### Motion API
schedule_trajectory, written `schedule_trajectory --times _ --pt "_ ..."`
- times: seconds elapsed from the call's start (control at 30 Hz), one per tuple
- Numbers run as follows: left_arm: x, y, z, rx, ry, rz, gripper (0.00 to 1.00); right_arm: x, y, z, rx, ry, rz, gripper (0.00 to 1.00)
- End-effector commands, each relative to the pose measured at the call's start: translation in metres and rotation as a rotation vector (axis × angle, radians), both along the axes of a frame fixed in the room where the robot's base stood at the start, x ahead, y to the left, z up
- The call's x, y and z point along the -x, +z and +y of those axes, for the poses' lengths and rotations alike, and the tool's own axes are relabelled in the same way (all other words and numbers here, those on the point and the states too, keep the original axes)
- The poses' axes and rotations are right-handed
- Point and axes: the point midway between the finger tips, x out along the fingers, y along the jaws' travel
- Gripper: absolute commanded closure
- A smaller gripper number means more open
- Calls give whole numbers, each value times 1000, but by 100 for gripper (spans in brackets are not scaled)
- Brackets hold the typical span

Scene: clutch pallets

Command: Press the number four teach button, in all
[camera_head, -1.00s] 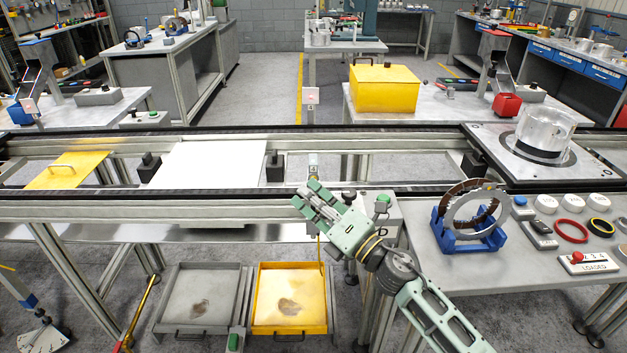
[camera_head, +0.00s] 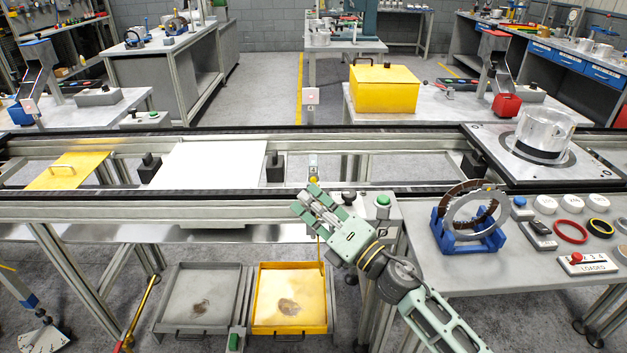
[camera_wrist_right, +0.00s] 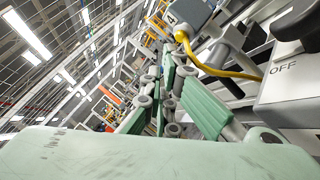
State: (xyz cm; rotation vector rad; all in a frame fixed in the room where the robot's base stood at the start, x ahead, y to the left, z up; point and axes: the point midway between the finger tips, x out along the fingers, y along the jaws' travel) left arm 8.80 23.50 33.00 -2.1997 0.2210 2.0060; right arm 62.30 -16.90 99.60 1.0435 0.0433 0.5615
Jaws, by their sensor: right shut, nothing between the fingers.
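In the right wrist view a grey box marked 4 (camera_wrist_right: 186,14) with a yellow cable shows at the top. My right gripper (camera_head: 308,198) is shut and empty, with its fingertips just below the yellow button in the head view. I cannot tell whether they touch it. In the right wrist view its fingers (camera_wrist_right: 160,108) point away from the camera.
A control box with a green button (camera_head: 383,201) and a dark knob stands right of the gripper. A blue stand with rings (camera_head: 468,236) sits on the right table. A grey tray (camera_head: 165,295) and a yellow tray (camera_head: 291,329) lie low under the conveyor (camera_head: 80,211).

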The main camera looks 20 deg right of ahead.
Motion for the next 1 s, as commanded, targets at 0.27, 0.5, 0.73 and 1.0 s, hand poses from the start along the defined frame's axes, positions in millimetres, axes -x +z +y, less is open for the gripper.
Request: schedule_trajectory --times 0.27,0.5,0.73,1.0 --pt "0 2 0 0 0 0 73 10 1 3 -1 2 0 100" --pt "0 6 0 0 0 0 73 33 0 10 -1 1 2 100" --pt "0 7 0 0 0 0 73 47 0 14 0 1 -1 100" --pt "0 7 0 0 0 0 73 48 0 14 0 1 -1 100"
